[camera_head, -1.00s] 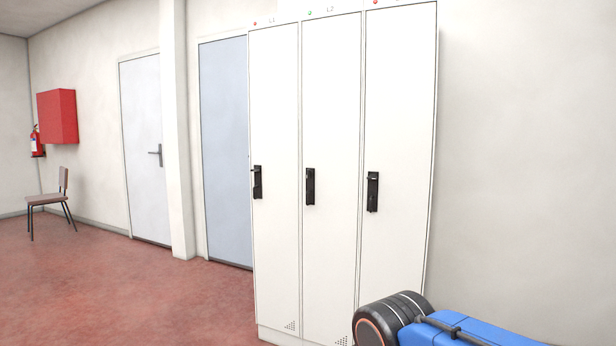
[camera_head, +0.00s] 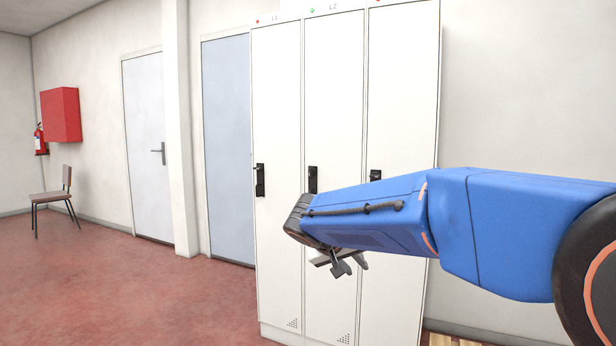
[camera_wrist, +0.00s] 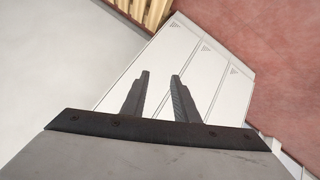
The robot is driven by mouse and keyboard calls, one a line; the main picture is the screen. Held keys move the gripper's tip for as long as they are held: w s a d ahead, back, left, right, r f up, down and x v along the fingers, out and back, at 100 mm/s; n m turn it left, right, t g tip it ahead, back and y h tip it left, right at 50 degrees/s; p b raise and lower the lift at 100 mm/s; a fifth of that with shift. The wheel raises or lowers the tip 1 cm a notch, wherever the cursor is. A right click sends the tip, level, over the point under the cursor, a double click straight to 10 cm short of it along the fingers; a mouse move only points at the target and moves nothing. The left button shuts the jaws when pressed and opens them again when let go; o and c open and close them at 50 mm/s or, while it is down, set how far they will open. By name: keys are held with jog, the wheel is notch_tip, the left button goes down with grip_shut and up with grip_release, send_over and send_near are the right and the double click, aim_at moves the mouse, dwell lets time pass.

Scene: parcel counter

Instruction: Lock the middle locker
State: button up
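The middle locker (camera_head: 334,120), marked L2, is white and its door looks closed. A small green light (camera_head: 311,10) shows at its top. Its black handle (camera_head: 312,180) sits at mid-height; its lower end is close to my arm in the picture. My gripper (camera_head: 350,268) hangs below my blue arm, in front of the lockers and lower than the handle. In the wrist view my gripper (camera_wrist: 160,85) has its two fingers apart with nothing between them, and the lower locker doors (camera_wrist: 190,65) lie beyond them.
The left locker (camera_head: 277,110) and the right locker (camera_head: 403,90) have red lights on top. My arm partly covers the right locker's handle (camera_head: 375,175). Two doors, a chair (camera_head: 54,198) and a red wall box (camera_head: 60,115) stand at left. The red floor (camera_head: 140,290) is clear.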

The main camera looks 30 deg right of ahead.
jog(key=w+d+r+m+h, duration=0.1)
jog(key=w+d+r+h, duration=0.15)
jog(key=w, duration=0.45)
jog(key=w+d+r+m+h, duration=0.1)
jog(key=w+d+r, duration=0.2)
jog(key=w, duration=0.3)
jog(key=m+t+h, duration=0.2)
jog(key=t+h, duration=0.4)
jog(key=t, duration=0.4)
send_near(311, 172)
jog(key=x, duration=0.7)
jog(key=shift+w+r, duration=0.15)
jog(key=shift+w, duration=0.25)
jog(key=shift+d+y, duration=0.1)
jog(key=shift+y, duration=0.15)
grip_shut()
